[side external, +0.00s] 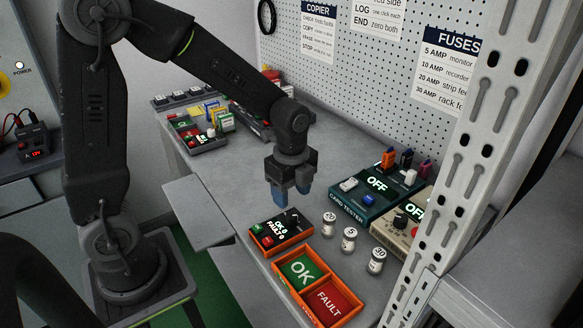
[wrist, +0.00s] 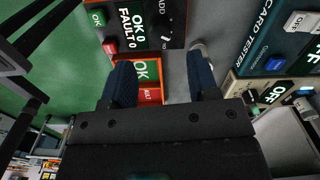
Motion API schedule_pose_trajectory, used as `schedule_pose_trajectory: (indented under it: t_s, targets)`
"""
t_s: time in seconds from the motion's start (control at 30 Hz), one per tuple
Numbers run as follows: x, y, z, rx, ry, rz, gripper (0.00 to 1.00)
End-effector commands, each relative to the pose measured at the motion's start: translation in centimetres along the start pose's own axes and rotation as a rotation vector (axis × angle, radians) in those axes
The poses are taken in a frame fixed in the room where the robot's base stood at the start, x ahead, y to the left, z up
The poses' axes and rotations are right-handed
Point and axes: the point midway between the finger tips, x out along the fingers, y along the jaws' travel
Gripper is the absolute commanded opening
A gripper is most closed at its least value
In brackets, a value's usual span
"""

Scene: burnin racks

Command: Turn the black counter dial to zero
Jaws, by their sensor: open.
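The counter (side external: 281,234) is a black-faced box with orange sides on the bench, its display reading OK 0 and FAULT 0, with a green and a red button. Its black dial (side external: 293,216) sits at the far right end of its face. In the wrist view the dial (wrist: 167,30) is at the top centre, beside partly cut-off lettering, with a small white mark whose setting I cannot tell. My gripper (side external: 290,192) points down with blue fingers, open and empty, above the bench just behind the counter. In the wrist view the fingers (wrist: 162,78) are apart, with the dial beyond them, not touching.
An orange tray (side external: 278,270) with green OK and red FAULT bins stands in front of the counter. Several small numbered jars (side external: 349,238) stand to its right. The teal card tester (side external: 375,200) and a beige unit (side external: 403,222) read OFF.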

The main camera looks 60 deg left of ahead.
Motion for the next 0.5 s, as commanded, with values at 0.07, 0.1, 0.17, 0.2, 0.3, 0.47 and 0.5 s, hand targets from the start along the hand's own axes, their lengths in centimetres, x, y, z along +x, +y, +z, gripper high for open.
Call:
schedule_pose_trajectory:
  t_s: [0.07,0.1,0.17,0.2,0.3,0.47,0.5]
  targets:
    - [-1.9,-0.1,0.0,0.000,0.001,-0.007,0.54]
    - [-2.8,-0.1,0.0,0.000,0.001,-0.007,0.54]
    - [-3.9,-0.1,0.0,0.000,0.000,-0.006,0.54]
    - [-4.6,-0.1,0.0,0.000,0.000,-0.006,0.54]
    - [-5.9,-0.1,0.0,0.000,0.000,-0.003,0.54]
    - [-7.0,0.0,0.0,0.000,0.000,-0.001,0.54]
    - [-7.1,0.0,0.0,0.000,0.000,-0.001,0.54]
